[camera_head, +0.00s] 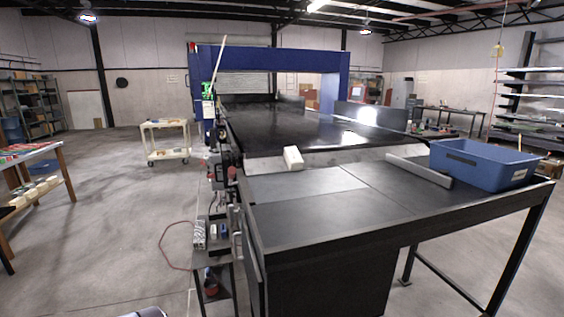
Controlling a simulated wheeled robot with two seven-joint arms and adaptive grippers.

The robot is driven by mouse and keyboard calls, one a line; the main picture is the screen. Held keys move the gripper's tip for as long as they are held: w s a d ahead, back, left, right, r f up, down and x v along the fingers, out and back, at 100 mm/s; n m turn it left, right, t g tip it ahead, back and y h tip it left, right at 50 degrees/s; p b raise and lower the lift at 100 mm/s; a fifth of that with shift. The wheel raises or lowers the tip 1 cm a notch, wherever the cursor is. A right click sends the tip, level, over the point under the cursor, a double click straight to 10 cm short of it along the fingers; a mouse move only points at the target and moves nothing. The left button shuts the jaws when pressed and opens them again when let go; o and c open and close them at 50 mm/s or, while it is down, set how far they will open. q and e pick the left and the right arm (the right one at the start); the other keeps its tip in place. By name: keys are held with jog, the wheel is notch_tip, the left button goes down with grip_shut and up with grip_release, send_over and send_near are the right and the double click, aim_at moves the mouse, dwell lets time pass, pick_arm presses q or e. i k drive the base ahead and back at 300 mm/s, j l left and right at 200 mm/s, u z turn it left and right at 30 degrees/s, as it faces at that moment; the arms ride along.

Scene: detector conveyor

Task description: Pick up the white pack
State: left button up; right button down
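A small white pack (293,158) sits near the middle of the picture, where the black belt meets the grey plate of the front table. It is tilted slightly and nothing touches it that I can see. Neither of my grippers can be made out in the head view. A small pale rounded shape at the bottom edge, left of centre, may be part of my own body, but I cannot tell which part.
A blue bin (485,165) stands on the right of the black table (330,215). A low metal guide bar (420,170) lies left of it. A blue detector arch (268,60) spans the belt behind. A cream cart (165,142) and open floor lie left.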

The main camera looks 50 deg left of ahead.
aim_at(294, 159)
jog(key=i+l+u, duration=0.2)
jog(key=u, duration=0.25)
jog(key=i+l+u, duration=0.2)
jog(key=u, duration=0.25)
jog(key=i+l+u, duration=0.25)
jog(key=l, duration=0.15)
jog(key=l+u, duration=0.2)
jog(key=l, duration=0.2)
jog(key=i+l+u, duration=0.25)
jog(key=l, duration=0.2)
jog(key=k+j, duration=0.05)
jog(key=k, duration=0.05)
